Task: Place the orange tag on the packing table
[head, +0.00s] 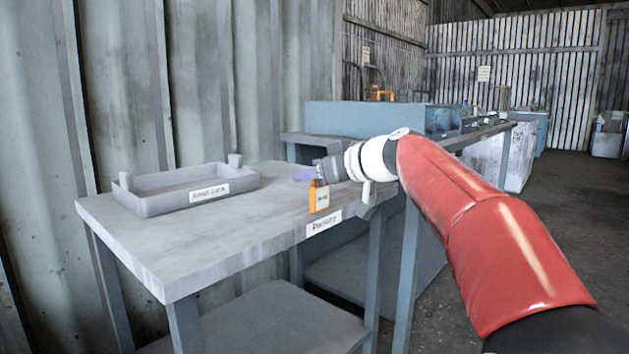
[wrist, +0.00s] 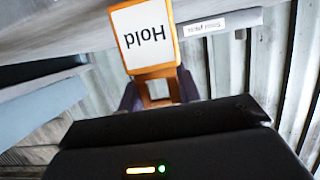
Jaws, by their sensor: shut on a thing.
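The orange tag (head: 319,196) has a white label and shows over the right part of the packing table (head: 180,250), near the table's front edge. In the wrist view the tag (wrist: 147,37) reads "Hold", upside down in the picture. My gripper (head: 307,174) is shut on the tag's upper end, with its fingers (wrist: 158,92) on either side of the frame's opening. The tag hangs upright below the fingers. I cannot tell whether its lower edge touches the tabletop.
A grey tray (head: 190,190) with a label stands at the table's back left. The tabletop between tray and tag is clear. A label plate (head: 324,222) sits on the table's front edge. A blue-grey bench (head: 365,117) stands behind, and a corrugated wall (head: 110,80) runs along the back.

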